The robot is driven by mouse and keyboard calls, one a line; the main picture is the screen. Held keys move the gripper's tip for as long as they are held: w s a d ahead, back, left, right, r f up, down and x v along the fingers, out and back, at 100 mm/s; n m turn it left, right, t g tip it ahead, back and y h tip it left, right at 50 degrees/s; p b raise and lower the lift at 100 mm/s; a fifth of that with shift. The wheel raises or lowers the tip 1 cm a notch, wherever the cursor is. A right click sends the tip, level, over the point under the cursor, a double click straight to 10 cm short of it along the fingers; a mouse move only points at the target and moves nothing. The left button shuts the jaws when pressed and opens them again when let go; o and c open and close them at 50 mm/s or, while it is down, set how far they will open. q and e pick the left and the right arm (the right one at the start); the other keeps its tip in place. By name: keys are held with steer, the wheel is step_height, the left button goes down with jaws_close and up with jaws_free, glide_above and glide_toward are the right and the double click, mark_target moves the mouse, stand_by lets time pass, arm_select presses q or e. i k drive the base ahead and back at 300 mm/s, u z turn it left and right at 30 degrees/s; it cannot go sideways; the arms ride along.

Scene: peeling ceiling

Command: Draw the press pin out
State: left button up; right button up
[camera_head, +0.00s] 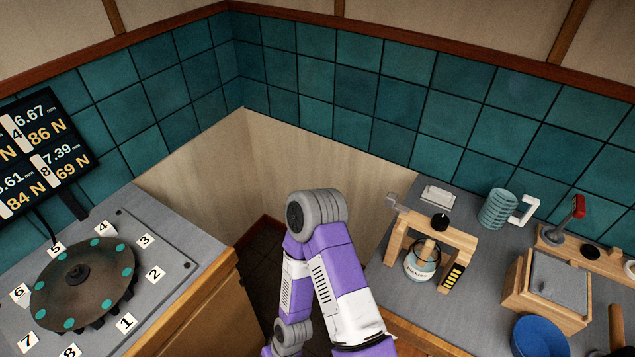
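A wooden press frame (455,238) stands on the grey counter on the right, with a black knob (439,222) on its top beam. A jar labelled "Pickles" (421,262) sits under the beam. A small grey piece (393,201) sticks out at the frame's left end; it may be the press pin, but it is too small to tell. One of my purple and white arms rises from the bottom middle, left of the press and apart from it. Neither gripper shows in the view.
On the right counter are a white block (438,197), a ribbed teal cup (497,209), a wooden box with a grey lid (556,283), a blue bowl (540,338) and a red-handled lever (579,207). A numbered dial (82,283) and a display (42,150) stand left.

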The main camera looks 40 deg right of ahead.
mark_target(391, 200)
steer(key=u, duration=0.6)
steer(key=k, duration=0.45)
steer(key=z, duration=1.35)
